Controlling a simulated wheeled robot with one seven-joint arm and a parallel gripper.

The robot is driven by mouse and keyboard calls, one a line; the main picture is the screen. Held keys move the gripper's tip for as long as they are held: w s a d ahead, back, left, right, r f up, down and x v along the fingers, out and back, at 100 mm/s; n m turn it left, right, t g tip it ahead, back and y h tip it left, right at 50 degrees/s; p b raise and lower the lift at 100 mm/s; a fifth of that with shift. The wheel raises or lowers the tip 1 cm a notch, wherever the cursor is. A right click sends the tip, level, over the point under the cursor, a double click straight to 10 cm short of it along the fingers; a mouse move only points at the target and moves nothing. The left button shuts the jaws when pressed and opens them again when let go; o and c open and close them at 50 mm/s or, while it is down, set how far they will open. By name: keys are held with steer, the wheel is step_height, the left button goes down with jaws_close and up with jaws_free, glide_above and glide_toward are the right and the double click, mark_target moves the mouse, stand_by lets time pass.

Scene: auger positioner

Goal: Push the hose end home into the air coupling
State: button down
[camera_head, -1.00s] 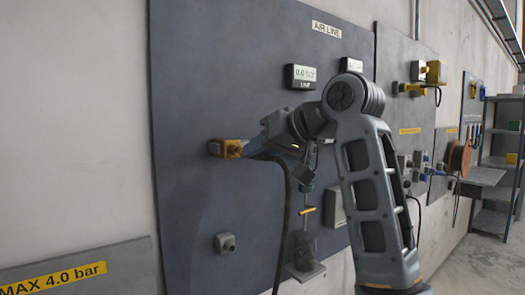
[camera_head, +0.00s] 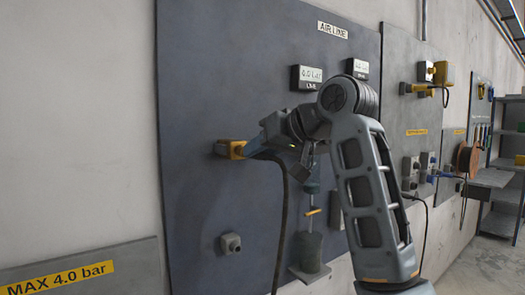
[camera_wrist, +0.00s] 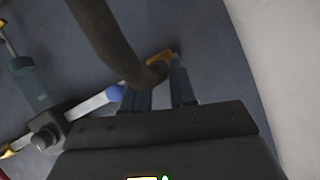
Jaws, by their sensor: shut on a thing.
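The air coupling (camera_head: 236,149) is a yellow fitting on the dark blue-grey AIR LINE panel, left of my gripper. Its yellow also shows past my fingertips in the wrist view (camera_wrist: 160,57). My gripper (camera_wrist: 161,82) is shut on the hose end, right up at the coupling. The dark hose (camera_head: 281,215) hangs down from the jaws and crosses the wrist view (camera_wrist: 103,35). The hose end is mostly hidden by the fingers and hose, so I cannot tell how deep it sits.
A line display (camera_head: 306,77) reads about 0.0 bar. A grey knob (camera_head: 231,243) sits lower on the panel. A cylinder device (camera_head: 311,247) stands on a small shelf.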

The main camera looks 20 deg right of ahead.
steer(key=c, duration=0.8)
jaws_free()
steer(key=shift+b+v, duration=0.9)
steer(key=shift+v, duration=3)
